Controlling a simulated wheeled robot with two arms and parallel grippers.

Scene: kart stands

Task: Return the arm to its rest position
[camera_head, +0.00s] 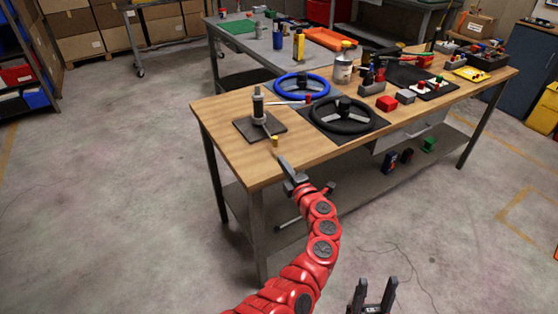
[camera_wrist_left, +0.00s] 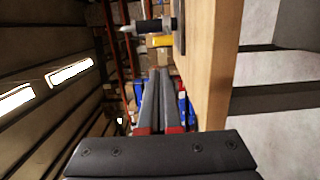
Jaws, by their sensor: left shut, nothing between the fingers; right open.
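My left gripper (camera_head: 284,163), at the end of my red arm, is at the near edge of the wooden-topped workbench (camera_head: 240,165), close to its left corner. In the left wrist view its two dark fingers (camera_wrist_left: 160,75) are shut together with nothing between them. The bench top stands edge-on to the right of the fingers in that view. My right gripper (camera_head: 372,296) shows at the bottom of the head view, with its two prongs apart and empty, over the floor in front of the bench.
A small post on a dark plate (camera_head: 246,130) and a little yellow piece (camera_head: 275,141) stand near the left gripper. Behind are a blue steering wheel (camera_head: 302,80), a black steering wheel (camera_head: 343,112) and a tin (camera_head: 342,70). The floor left of the bench (camera_head: 110,190) is clear.

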